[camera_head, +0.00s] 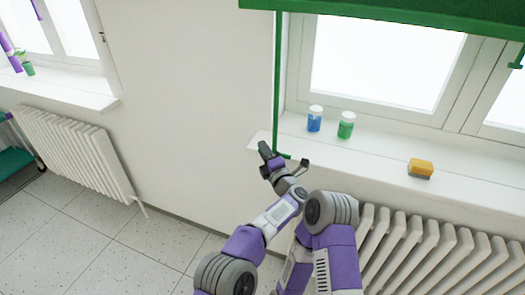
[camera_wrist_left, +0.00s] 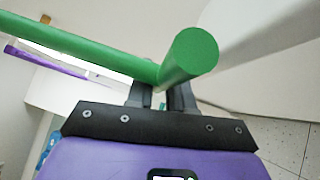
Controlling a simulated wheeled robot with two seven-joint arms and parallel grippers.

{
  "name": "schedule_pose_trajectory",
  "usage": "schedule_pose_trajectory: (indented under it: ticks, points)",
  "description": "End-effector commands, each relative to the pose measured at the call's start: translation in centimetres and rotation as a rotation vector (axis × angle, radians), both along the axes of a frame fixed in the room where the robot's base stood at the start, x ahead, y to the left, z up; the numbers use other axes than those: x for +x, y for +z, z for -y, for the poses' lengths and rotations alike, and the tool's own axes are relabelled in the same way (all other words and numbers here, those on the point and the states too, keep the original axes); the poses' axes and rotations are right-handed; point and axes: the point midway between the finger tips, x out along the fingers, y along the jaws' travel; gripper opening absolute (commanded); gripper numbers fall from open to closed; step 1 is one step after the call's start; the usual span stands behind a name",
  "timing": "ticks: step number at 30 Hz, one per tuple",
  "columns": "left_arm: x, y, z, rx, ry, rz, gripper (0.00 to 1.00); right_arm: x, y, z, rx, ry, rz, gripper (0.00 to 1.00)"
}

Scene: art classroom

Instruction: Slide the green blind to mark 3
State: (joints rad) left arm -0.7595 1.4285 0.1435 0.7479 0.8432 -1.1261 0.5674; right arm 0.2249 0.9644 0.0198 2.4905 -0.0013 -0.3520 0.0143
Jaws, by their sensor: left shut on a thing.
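The green blind (camera_head: 400,12) hangs across the top of the right window in the head view. Its long green rod (camera_head: 277,85) runs down the window's left side to a short foot by the sill. My left gripper (camera_head: 284,157) is at the rod's lower end, in front of the sill's left end. In the left wrist view, the gripper's fingers (camera_wrist_left: 163,97) are shut on the green rod (camera_wrist_left: 95,50), near its thick round end. I can make out no numbered marks. My right gripper is not in view.
A blue jar (camera_head: 315,119), a green jar (camera_head: 346,125) and a yellow sponge (camera_head: 420,168) stand on the white sill (camera_head: 380,147). A radiator (camera_head: 440,250) is below it. Another radiator (camera_head: 75,150) and a window with a purple rod are at left.

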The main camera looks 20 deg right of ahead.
Motion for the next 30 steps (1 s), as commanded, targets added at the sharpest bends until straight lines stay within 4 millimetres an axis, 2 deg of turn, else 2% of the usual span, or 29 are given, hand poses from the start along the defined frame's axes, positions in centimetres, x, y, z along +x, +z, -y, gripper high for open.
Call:
schedule_pose_trajectory:
  ticks: [3, 4, 7, 15, 19, 30]
  points:
    - [-0.1, -0.3, 0.2, 0.002, -0.005, -0.004, 0.0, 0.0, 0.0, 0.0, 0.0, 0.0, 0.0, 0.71]
    - [-0.1, -0.3, 0.2, 0.003, -0.006, -0.004, 0.26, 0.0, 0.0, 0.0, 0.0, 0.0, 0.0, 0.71]
    - [-0.1, -0.2, 0.2, 0.003, -0.005, -0.003, 0.41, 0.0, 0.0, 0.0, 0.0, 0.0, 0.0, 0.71]
    - [0.0, 0.0, 0.1, 0.001, -0.002, -0.002, 0.41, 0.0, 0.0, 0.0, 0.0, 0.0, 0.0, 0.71]
    - [0.0, 0.9, 0.1, 0.0, -0.002, -0.001, 0.41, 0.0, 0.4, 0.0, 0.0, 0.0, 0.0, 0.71]
    - [-0.1, 8.1, 0.0, -0.004, -0.002, 0.002, 0.41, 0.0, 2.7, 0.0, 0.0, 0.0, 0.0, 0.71]
